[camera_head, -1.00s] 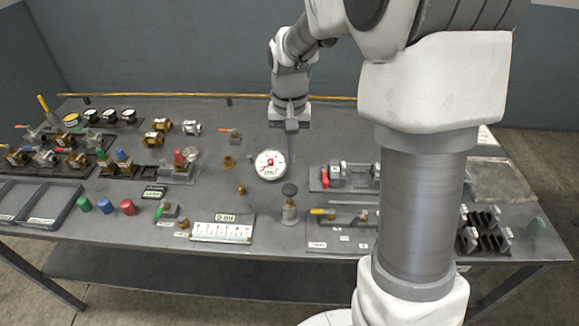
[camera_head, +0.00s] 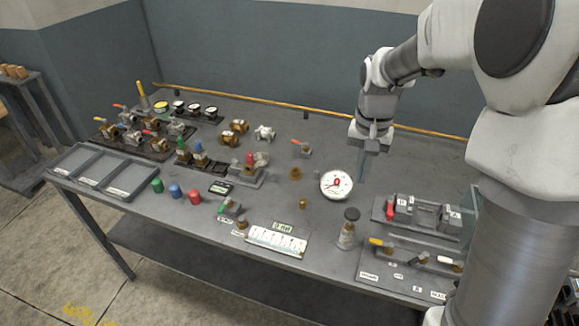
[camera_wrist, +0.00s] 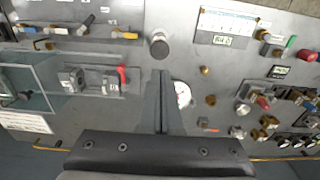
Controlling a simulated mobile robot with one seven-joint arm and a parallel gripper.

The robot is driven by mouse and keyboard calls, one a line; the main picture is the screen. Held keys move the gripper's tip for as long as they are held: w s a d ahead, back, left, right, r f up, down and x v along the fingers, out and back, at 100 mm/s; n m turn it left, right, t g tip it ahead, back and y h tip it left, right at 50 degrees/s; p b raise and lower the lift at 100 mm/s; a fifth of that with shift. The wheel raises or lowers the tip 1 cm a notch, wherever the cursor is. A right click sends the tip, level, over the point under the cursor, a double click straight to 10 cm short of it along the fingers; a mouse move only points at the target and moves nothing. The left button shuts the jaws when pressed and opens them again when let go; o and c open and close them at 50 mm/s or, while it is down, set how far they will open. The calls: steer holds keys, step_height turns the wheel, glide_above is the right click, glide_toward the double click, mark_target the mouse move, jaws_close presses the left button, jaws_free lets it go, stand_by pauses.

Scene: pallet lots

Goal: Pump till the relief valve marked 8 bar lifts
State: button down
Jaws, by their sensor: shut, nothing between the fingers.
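My gripper (camera_head: 362,172) points down over the bench, just right of and behind the round white gauge (camera_head: 336,184). Its fingers (camera_wrist: 160,95) are shut and empty, and in the wrist view they partly cover the gauge (camera_wrist: 183,94). A small upright fitting with a dark round knob (camera_head: 350,226), perhaps the pump, stands in front of the gauge; the knob (camera_wrist: 159,44) shows in the wrist view. Valve-like fittings with a green top (camera_head: 181,146), a blue top (camera_head: 198,150) and a red top (camera_head: 249,160) stand left. I cannot read an 8 bar marking on any.
A block with a red lever (camera_head: 390,208) and a plate with a yellow lever (camera_head: 380,243) lie right. A white scale card (camera_head: 277,239) lies at the front edge. Empty trays (camera_head: 132,180) sit left. A yellow pipe (camera_head: 270,104) runs along the back.

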mark_target(354, 213)
steer(key=shift+r, duration=0.1)
stand_by(0.4)
steer(key=shift+w+d+r, duration=0.1)
steer(key=shift+d+r, duration=0.1)
steer(key=shift+r, duration=1.35)
steer(key=shift+f, duration=0.1)
step_height(354, 213, down, 14)
steer(key=shift+a+r, duration=0.1)
step_height(354, 213, down, 4)
steer(key=b, duration=0.2)
steer(key=shift+r+b, duration=0.1)
steer(key=shift+b, duration=0.3)
steer(key=shift+r, duration=0.1)
